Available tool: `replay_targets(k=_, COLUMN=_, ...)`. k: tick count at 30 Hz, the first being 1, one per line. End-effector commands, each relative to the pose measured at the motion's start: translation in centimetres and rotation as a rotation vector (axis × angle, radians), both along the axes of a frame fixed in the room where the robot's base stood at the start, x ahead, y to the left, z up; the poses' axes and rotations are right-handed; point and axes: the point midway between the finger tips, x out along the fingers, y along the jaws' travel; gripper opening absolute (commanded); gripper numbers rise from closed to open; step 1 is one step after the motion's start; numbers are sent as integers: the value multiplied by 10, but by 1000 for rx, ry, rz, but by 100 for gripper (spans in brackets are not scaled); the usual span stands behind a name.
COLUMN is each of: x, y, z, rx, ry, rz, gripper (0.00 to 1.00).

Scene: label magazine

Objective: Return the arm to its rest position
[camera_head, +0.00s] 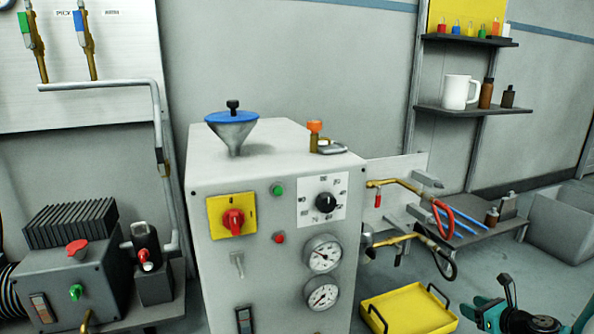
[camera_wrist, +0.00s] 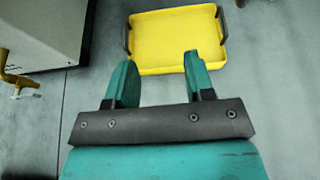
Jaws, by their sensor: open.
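My gripper (camera_wrist: 160,65) shows in the wrist view with its two teal fingers apart and nothing between them. The fingers point toward a yellow tray (camera_wrist: 176,40), which lies beyond them on the floor. Part of my teal arm shows at the bottom right corner of the head view, cut off by the frame edge. The gripper's fingers cannot be made out there.
A grey machine cabinet (camera_head: 270,180) with a switch, knob and gauges stands in the middle. The yellow tray (camera_head: 408,310) with black handles lies at its right. Brass fittings with hoses (camera_head: 405,238) stick out from the cabinet's right side. Shelves (camera_head: 470,110) stand behind.

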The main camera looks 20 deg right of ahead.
Motion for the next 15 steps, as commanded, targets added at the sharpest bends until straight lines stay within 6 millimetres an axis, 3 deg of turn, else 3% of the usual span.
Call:
replay_targets(k=8, x=39, y=43, z=24, rx=-165, ry=59, rz=211, gripper=49)
replay_targets(k=15, x=68, y=90, z=60, rx=-414, ry=124, rz=489, gripper=49)
